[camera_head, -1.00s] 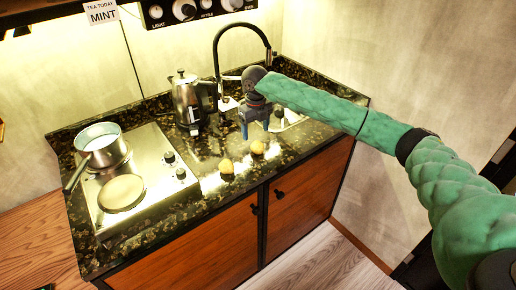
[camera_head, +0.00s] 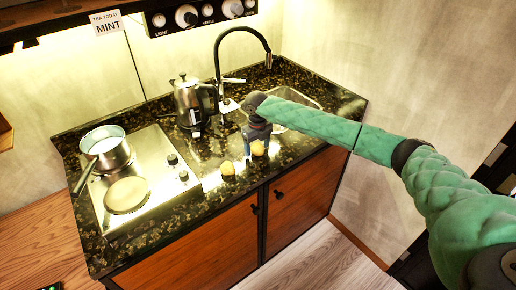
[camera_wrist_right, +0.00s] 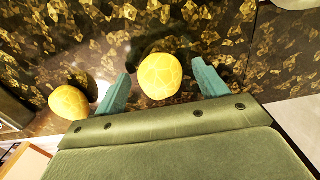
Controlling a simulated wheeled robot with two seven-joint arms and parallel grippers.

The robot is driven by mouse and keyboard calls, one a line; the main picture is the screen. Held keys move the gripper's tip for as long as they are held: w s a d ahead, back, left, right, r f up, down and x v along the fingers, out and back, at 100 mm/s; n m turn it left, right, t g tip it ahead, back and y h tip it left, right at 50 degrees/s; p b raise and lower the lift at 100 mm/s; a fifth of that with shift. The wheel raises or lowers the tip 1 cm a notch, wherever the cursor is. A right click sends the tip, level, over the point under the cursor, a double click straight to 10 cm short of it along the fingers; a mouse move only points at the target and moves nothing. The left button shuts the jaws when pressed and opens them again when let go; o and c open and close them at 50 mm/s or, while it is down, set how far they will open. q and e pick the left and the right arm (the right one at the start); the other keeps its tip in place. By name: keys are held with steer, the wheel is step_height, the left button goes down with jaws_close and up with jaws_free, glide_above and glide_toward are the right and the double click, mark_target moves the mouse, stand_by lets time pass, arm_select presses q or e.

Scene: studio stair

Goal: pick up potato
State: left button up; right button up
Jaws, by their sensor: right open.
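Two small yellow potatoes lie on the dark speckled counter. One potato (camera_head: 257,148) is at my right gripper; in the right wrist view this potato (camera_wrist_right: 160,76) sits between the two spread fingers, a little beyond their tips. The other potato (camera_head: 227,168) lies to its left, nearer the counter's front; it also shows in the right wrist view (camera_wrist_right: 69,102), outside the left finger. My right gripper (camera_head: 257,150) is open and points down, low over the counter; its teal fingers (camera_wrist_right: 160,84) show no clear contact with the potato. My left gripper is not in view.
A steel kettle (camera_head: 187,104) stands behind the potatoes. A black curved faucet (camera_head: 217,62) and a sink (camera_head: 308,103) are behind my right arm. A hob (camera_head: 155,170) with a pot (camera_head: 107,150) is at the left. The counter's front edge is close to the potatoes.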

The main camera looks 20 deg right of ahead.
mark_target(259, 146)
steer(key=shift+f, duration=0.1)
steer(key=c, duration=1.1)
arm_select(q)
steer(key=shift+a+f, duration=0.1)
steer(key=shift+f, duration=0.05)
